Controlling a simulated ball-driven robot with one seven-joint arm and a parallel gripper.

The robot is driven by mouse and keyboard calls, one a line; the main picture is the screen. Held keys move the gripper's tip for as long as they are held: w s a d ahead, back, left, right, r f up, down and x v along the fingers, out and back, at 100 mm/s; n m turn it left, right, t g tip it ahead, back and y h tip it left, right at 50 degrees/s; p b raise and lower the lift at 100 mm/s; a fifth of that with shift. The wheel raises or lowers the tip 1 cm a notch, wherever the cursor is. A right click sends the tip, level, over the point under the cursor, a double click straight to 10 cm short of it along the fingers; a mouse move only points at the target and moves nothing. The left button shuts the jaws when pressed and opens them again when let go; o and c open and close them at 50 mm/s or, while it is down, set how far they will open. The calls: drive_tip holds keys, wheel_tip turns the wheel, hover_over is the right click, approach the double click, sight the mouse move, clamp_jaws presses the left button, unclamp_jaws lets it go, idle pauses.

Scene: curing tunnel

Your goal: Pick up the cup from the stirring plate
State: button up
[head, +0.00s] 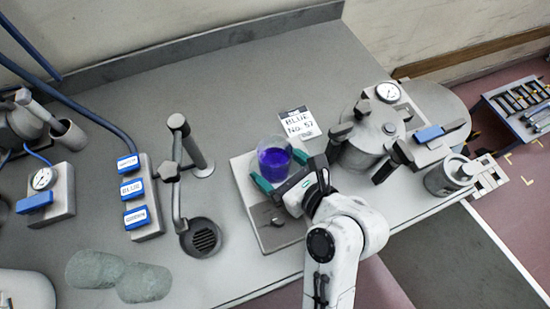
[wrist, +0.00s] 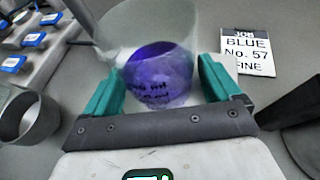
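The clear cup (head: 274,160) holds blue-purple liquid and stands upright on the light grey stirring plate (head: 248,190) near the middle of the bench. In the wrist view the cup (wrist: 160,75) sits between the two green fingertips. My gripper (head: 280,170) reaches in from the front, with one finger on each side of the cup. In the wrist view my gripper (wrist: 158,85) is open, with a gap at the right finger; whether the left finger touches the cup I cannot tell. The lower part of the cup is partly hidden by the gripper.
A "BLUE No. 57" card (head: 299,122) lies behind the plate. A lidded metal pot (head: 372,140) with clamp handles stands close on the right. A tap (head: 178,180) over a drain (head: 201,238) and a blue-labelled switch block (head: 143,195) are on the left.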

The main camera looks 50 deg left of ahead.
drive_tip(key=c, duration=0.9)
drive_tip(key=shift+r, duration=0.15)
